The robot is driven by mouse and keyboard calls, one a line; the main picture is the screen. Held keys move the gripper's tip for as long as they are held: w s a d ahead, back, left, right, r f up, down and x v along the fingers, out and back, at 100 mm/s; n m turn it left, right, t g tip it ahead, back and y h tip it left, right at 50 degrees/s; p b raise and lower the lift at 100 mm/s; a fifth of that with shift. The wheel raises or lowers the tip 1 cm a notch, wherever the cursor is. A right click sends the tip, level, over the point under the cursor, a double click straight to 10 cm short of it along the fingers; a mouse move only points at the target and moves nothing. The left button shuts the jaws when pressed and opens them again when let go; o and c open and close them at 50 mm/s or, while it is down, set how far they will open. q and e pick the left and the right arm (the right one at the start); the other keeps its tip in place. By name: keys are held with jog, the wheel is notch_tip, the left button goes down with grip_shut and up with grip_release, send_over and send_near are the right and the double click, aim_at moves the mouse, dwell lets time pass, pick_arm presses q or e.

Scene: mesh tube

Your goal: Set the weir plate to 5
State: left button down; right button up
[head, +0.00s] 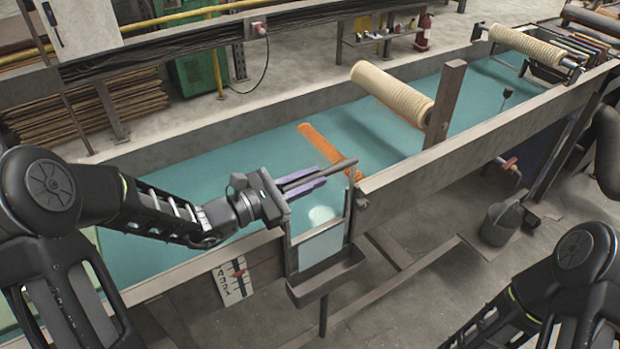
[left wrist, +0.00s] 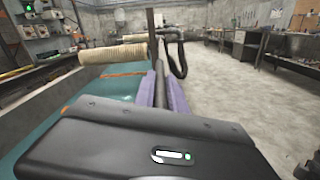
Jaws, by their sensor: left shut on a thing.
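The weir plate (head: 321,244) is a pale panel upright in a dark frame on the near wall of the long water tank. A dark bar (head: 345,165) runs across above the frame. My left gripper (head: 310,182) has purple fingers and is shut on this bar. In the left wrist view the bar (left wrist: 159,82) lies between the purple fingers (left wrist: 170,92). A white scale card (head: 231,283) with a red marker (head: 239,272) hangs on the tank wall left of the frame. Its numbers are too small to read surely. My right gripper is out of view.
The tank (head: 400,190) holds teal water with an orange strip (head: 332,152) across it. A cream roller (head: 392,93) and a brown post (head: 444,104) stand to the right. A small trough (head: 326,279) juts out below the plate. A dark bucket (head: 500,222) stands on the floor.

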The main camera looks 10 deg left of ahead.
pick_arm(q)
notch_tip(320, 180, up, 7)
jog(key=p, duration=0.3)
jog(key=shift+f, duration=0.2)
jog(key=shift+r, duration=0.1)
jog(key=c, duration=1.8)
grip_release()
jog(key=o, duration=0.4)
jog(key=shift+s+a+f, duration=0.25)
jog(key=shift+s+a, duration=0.1)
jog(key=shift+a, duration=0.1)
jog(key=b+v, duration=0.1)
jog(key=v, duration=0.5)
jog(key=shift+s+a+r+b, duration=0.15)
jog(key=shift+s+a+b, duration=0.05)
jog(key=shift+s+b, duration=0.15)
